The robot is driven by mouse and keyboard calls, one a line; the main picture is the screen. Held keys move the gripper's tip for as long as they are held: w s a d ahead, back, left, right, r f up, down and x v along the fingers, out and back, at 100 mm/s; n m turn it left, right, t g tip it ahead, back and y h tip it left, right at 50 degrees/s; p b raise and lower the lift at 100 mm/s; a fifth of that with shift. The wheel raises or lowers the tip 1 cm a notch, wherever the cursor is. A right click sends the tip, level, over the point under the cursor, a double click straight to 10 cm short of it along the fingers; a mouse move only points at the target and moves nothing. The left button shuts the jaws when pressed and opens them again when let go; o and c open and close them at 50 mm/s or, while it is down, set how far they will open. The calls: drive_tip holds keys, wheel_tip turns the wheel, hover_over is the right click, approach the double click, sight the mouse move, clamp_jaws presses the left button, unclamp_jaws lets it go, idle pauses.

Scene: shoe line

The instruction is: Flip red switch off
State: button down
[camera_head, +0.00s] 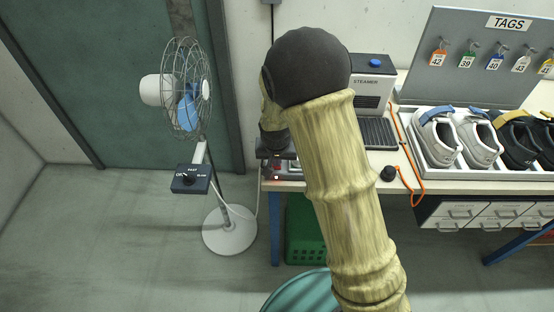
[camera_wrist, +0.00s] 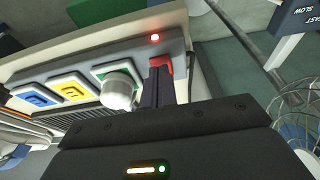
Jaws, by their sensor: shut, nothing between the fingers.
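The red switch (camera_wrist: 161,63) sits at the right end of a grey panel (camera_wrist: 88,66) in the wrist view. A small red light (camera_wrist: 155,37) glows beside it. My gripper (camera_wrist: 159,72) is shut and empty, with its dark fingertips right at the red switch and covering part of it. I cannot tell whether they touch it or which way it is tipped. In the head view my arm hides most of the panel; only its end with the small lit light (camera_head: 277,177) shows at the table's left edge.
Blue (camera_wrist: 36,97), yellow (camera_wrist: 71,89) and green (camera_wrist: 103,71) tiles line the panel; a white round knob (camera_wrist: 119,93) stands on the green one. A fan (camera_head: 187,95) stands left of the table. A steamer (camera_head: 372,82) and a shoe tray (camera_head: 433,158) are to the right.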

drive_tip(key=p+v, duration=0.2)
drive_tip(key=v, duration=0.1)
drive_tip(key=w+p+v, duration=0.1)
drive_tip(key=p, duration=0.1)
drive_tip(key=shift+s+r, duration=0.15)
drive_tip(key=shift+r, duration=0.3)
drive_tip(key=s+r+b, duration=0.1)
drive_tip(key=s+r, duration=0.3)
drive_tip(key=r, duration=0.4)
drive_tip(key=shift+s+b, duration=0.4)
drive_tip(key=s+d+r+p, duration=0.1)
drive_tip(key=s+d, duration=1.2)
drive_tip(key=d, duration=0.2)
drive_tip(key=shift+s+g, duration=0.25)
drive_tip(key=shift+g, duration=0.05)
